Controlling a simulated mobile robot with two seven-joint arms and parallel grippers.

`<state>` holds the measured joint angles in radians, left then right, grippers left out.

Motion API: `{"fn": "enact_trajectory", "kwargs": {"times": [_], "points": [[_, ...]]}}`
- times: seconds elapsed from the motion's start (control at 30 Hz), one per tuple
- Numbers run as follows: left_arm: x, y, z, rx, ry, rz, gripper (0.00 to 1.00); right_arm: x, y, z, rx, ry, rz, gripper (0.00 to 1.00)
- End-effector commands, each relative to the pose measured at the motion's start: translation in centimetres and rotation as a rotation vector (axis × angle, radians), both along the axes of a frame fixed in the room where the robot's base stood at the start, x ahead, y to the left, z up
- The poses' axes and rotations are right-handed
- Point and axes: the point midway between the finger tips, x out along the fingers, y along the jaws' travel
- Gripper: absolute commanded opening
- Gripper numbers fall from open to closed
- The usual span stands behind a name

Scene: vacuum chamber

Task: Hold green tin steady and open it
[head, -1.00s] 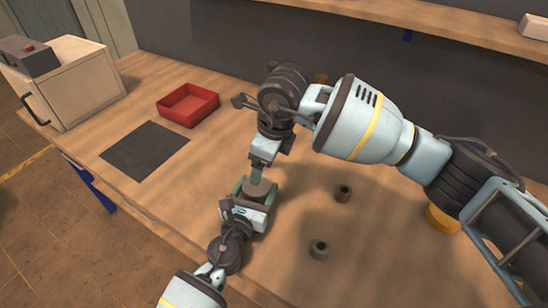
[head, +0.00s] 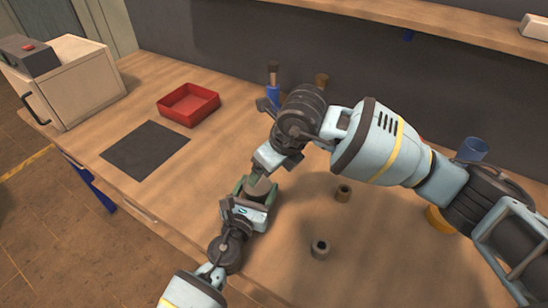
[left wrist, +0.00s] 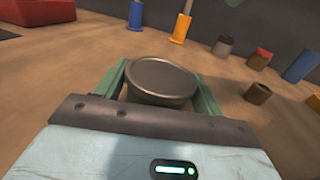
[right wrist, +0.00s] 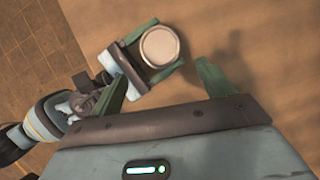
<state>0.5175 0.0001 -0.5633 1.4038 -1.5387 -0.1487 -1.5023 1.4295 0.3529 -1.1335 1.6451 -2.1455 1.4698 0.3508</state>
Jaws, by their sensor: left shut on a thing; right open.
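The tin (left wrist: 162,80) shows as a round, grey-brown lidded top; no green shows on it, and its sides are mostly hidden. My left gripper (head: 257,190) is shut on it, with one green finger on each side, low over the bench. The tin's top also shows in the right wrist view (right wrist: 159,46). My right gripper (right wrist: 163,88) is open and empty. Its fingers are spread wide, with the tin's top just beyond them and apart from them. In the head view the right gripper hangs close behind the tin, its fingers mostly hidden.
A red tray (head: 165,112) and a dark mat (head: 145,150) lie to the left, beside a cream box (head: 75,85). Blue and orange cylinders (left wrist: 181,28) stand at the back.

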Motion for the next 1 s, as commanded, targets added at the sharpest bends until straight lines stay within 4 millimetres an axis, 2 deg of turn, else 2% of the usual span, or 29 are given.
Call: {"fn": "enact_trajectory", "kwargs": {"times": [0.2,0.5,0.93,1.0], "points": [[0.0,0.0,0.0,0.0,0.0,0.0,0.27,1.0,1.0,-3.6,-0.001,0.003,-0.001,0.81],[0.0,0.0,0.0,0.0,0.0,0.0,0.27,2.0,2.0,-7.0,-0.002,0.001,0.001,0.81],[0.0,0.0,0.0,0.0,-0.001,0.0,0.27,2.3,2.2,-7.7,-0.001,-0.001,0.001,0.81],[0.0,0.0,0.0,0.0,-0.001,0.0,0.27,2.3,2.2,-7.7,-0.001,-0.001,0.001,0.73]]}}
